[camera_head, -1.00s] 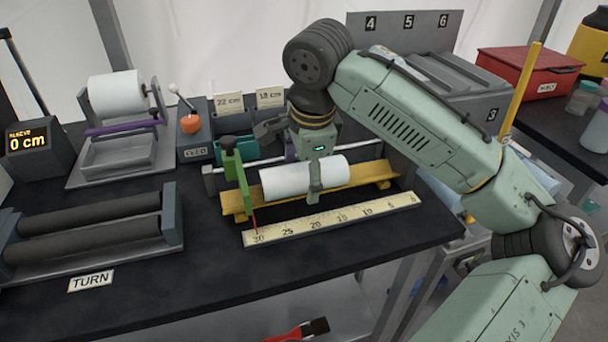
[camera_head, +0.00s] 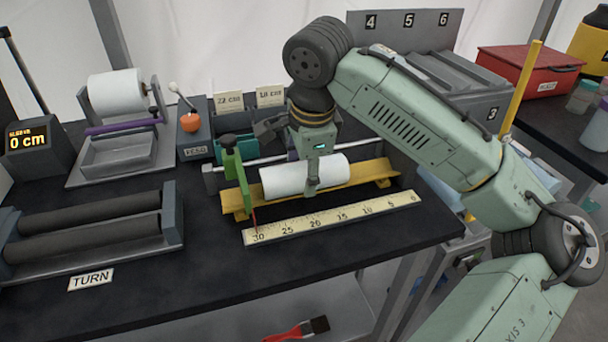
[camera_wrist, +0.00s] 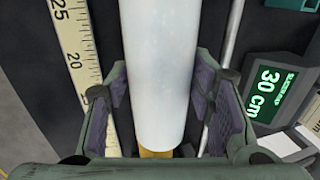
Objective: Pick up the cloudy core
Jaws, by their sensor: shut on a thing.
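The cloudy core (camera_head: 283,181) is a whitish cylinder lying level along the yellow trough (camera_head: 376,177). My gripper (camera_head: 311,188) reaches down over its middle and is shut on it, with one finger on the near side. The wrist view shows the core (camera_wrist: 157,70) running between the two padded fingers (camera_wrist: 160,95) of my gripper. A bit of the yellow trough (camera_wrist: 155,154) shows past its end. I cannot tell whether the core still touches the trough.
A green stop (camera_head: 233,172) stands at the trough's left end. A ruler (camera_head: 330,219) lies in front. Dark rollers (camera_head: 90,228) are at left, a white roll (camera_head: 115,93) behind them. A display (camera_wrist: 264,92) reads 30 cm.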

